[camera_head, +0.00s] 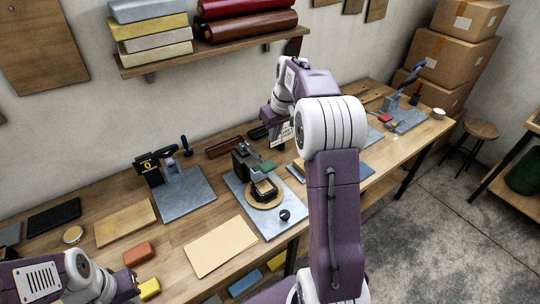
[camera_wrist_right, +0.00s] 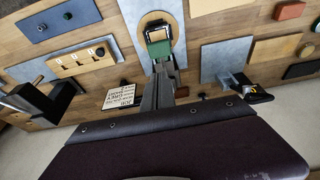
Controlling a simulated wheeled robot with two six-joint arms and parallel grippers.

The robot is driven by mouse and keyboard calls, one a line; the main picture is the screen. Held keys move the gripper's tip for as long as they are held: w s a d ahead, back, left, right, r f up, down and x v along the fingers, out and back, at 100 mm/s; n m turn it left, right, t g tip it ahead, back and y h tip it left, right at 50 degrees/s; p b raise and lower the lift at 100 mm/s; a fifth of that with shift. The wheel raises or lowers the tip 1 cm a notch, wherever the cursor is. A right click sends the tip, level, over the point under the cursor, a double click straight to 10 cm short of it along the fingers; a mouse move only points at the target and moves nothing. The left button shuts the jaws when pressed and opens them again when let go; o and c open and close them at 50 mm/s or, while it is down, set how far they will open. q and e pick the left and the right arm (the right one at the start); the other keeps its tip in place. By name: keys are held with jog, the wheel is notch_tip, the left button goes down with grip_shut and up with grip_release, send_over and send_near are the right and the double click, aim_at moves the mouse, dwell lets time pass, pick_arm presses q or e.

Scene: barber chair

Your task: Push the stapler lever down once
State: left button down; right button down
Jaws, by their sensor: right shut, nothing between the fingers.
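I cannot tell for sure which bench device is the stapler. A device with a raised blue-ended lever (camera_head: 411,74) stands far right. My right gripper (camera_head: 272,132) is low behind the middle device, near a printed card. In the wrist view the right gripper (camera_wrist_right: 160,82) is shut and empty.
The printed card (camera_wrist_right: 119,95) stands beside the right fingers. A black upright part (camera_wrist_right: 45,103) is at left in the wrist view. A shelf (camera_head: 215,50) with stacks overhangs the bench. Small blocks and boards lie along the front. My right arm hides part of the bench.

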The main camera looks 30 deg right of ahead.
jog(key=shift+a, duration=0.15)
jog(key=shift+f, duration=0.1)
jog(key=p, duration=0.3)
send_near(267, 164)
jog(key=x, duration=0.5)
jog(key=shift+w, duration=0.2)
jog(key=shift+f, duration=0.75)
